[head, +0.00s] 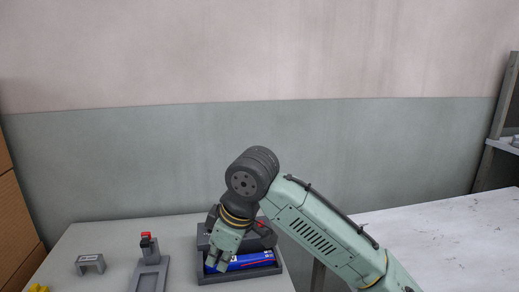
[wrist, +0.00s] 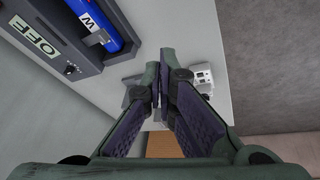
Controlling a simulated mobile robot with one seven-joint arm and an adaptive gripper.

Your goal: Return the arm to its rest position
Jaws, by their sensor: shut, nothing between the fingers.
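My gripper (head: 216,265) points down at the front left of a dark grey housing (head: 265,271) on the grey table. Its fingers are shut with nothing between them, as the wrist view shows (wrist: 160,72). A blue cylinder (head: 250,260) lies in the housing, partly hidden by my gripper. In the wrist view the blue cylinder (wrist: 96,22) bears a white "W" label, and the housing (wrist: 70,68) has an "OFF" label. The fingers appear beside the housing there. I cannot tell whether they touch anything.
A grey stand with a red-topped part (head: 149,268) and a grey bracket (head: 90,263) stand left of the housing. A yellow object (head: 38,288) is at the lower left edge. A brown box (head: 14,225) stands far left. A pale table (head: 440,240) at right looks clear.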

